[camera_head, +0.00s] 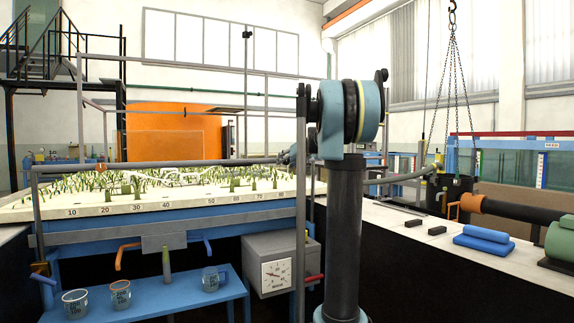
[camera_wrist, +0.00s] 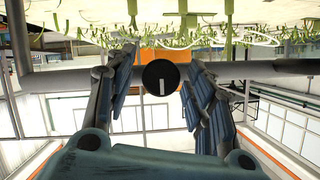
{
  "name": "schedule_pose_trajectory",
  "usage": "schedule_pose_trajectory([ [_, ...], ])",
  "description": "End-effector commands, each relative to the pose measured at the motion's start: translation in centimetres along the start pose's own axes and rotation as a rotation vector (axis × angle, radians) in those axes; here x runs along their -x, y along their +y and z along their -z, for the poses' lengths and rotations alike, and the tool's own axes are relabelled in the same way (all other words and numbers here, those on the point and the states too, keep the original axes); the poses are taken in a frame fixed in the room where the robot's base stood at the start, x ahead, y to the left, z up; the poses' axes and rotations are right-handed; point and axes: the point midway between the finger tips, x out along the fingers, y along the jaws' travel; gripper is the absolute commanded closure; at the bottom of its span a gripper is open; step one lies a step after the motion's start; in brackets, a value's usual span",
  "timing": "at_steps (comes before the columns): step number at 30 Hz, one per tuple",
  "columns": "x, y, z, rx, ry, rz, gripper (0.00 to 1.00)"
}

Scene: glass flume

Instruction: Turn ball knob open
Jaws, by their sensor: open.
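The ball knob (camera_wrist: 160,79) is black and round with a short white mark, close ahead in the wrist view. It sits in front of a grey horizontal pipe (camera_wrist: 80,79). My gripper (camera_wrist: 157,76) is open, with its blue padded fingers to the left and right of the knob. Gaps show between the knob and both fingers, so neither appears to touch it. In the head view my arm stands in front of the right end of the pipe (camera_head: 170,163), and I cannot make out the knob there.
The flume bed (camera_head: 150,203) with green plants lies below the pipe. A blue bench (camera_head: 165,300) with several beakers and a grey box with a dial (camera_head: 275,272) stand in front.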

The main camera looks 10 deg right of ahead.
Motion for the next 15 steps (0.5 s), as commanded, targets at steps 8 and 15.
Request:
schedule_pose_trajectory([
  [8, 0.01, 0.01, -0.01, 0.0, 0.0, 0.0, 0.69],
  [15, 0.03, 0.05, 0.0, 0.0, 0.0, -0.001, 0.95],
])
